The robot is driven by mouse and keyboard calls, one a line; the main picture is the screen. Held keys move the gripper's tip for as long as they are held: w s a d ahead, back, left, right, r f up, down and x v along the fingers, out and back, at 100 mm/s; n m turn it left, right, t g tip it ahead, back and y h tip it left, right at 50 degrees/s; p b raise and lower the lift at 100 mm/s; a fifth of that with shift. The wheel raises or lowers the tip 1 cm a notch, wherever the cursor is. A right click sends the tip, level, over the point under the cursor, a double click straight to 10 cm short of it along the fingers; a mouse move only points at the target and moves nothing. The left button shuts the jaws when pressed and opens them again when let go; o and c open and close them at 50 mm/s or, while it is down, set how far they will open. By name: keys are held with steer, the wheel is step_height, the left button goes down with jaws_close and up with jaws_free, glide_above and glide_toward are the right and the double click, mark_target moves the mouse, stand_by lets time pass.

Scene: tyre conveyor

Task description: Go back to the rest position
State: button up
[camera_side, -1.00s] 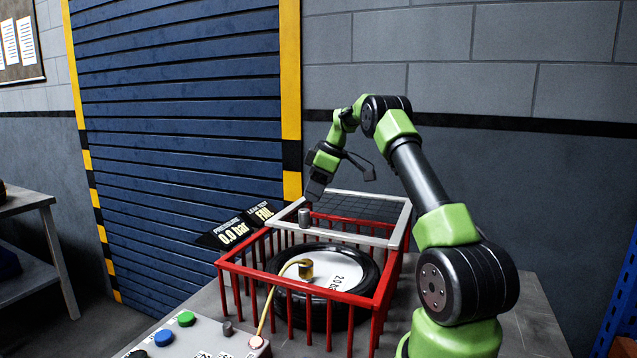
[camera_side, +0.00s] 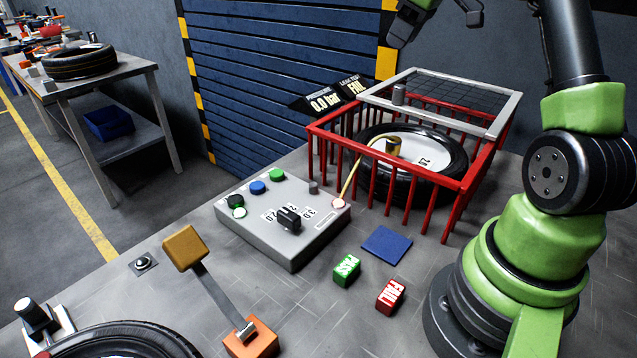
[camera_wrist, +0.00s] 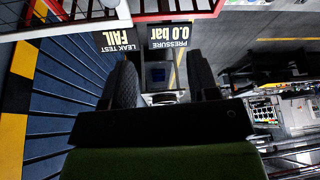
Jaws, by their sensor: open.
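My gripper (camera_side: 400,35) is at the top edge of the side view, above the far left corner of the red cage (camera_side: 330,135), and holds nothing. In the wrist view both dark fingers of my gripper (camera_wrist: 158,58) are spread apart with nothing between them. Most of my upper arm is cut off by the frame.
A grey control box (camera_side: 290,245) stands left of the cage. Green PASS (camera_side: 346,270) and red FAIL (camera_side: 391,296) blocks and a blue pad (camera_side: 387,245) lie in front. An orange-handled lever (camera_side: 185,247) stands left. The display (camera_side: 325,102) reads 0.0 bar, FAIL.

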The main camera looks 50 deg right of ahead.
steer(key=s+a+r+m+t, duration=0.1)
steer(key=s+a+r, duration=0.15)
steer(key=a, duration=0.65)
steer(key=s+a+r+m, duration=0.2)
steer(key=a+r, duration=0.2)
steer(key=a, duration=0.5)
steer(key=s+a+f+m+t+y, duration=0.1)
steer(key=s+a+f+m, duration=0.2)
steer(key=s+a, duration=0.7)
steer(key=shift+s+a+f+t, duration=0.35)
steer(key=shift+s+f, duration=0.3)
steer(key=shift+s, duration=0.6)
